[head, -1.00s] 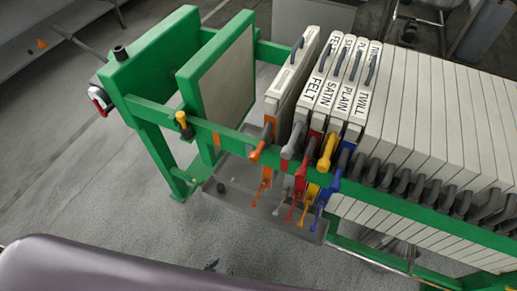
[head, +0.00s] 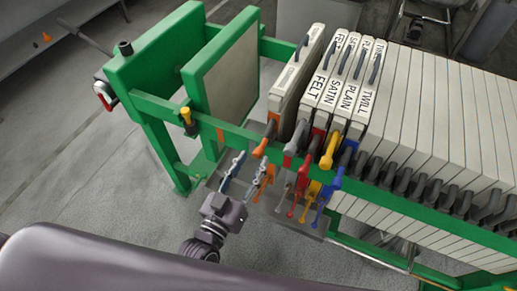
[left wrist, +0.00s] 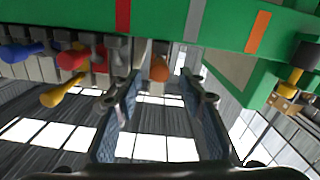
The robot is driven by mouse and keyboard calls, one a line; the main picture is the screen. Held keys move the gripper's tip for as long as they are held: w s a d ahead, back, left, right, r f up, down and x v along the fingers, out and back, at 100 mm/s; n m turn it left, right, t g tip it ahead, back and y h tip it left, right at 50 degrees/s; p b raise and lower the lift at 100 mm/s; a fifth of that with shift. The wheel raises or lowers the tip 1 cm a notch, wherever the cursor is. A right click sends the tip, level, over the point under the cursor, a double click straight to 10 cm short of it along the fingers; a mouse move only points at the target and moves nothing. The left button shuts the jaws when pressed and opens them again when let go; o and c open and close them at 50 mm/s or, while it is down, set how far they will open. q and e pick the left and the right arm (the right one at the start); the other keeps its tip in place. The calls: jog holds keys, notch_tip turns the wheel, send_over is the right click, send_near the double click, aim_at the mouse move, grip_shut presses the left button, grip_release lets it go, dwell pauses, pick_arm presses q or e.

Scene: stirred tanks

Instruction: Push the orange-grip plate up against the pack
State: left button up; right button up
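The orange-grip plate (head: 292,88) stands upright in the green frame, with a gap between it and the pack (head: 425,105). Its orange grip (head: 262,148) sticks out at the green side rail. The near end of the pack has plates labelled FELT, SATIN, PLAIN and TWILL. My left gripper (head: 252,166) is open, just below and in front of the orange grip. In the left wrist view the orange grip (left wrist: 160,68) shows between and beyond the two spread fingers (left wrist: 160,85); I see no contact. My right gripper is not in view.
A green end plate and pale-faced plate (head: 228,75) stand left of the orange-grip plate, with open space between. Red, yellow and blue grips (head: 328,150) hang close to the right of my gripper. The green rail (head: 220,130) runs above my fingers.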

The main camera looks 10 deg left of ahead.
aim_at(256, 157)
pick_arm(q)
jog(key=shift+p+x, duration=0.35)
jog(key=shift+x, duration=1.95)
grip_shut()
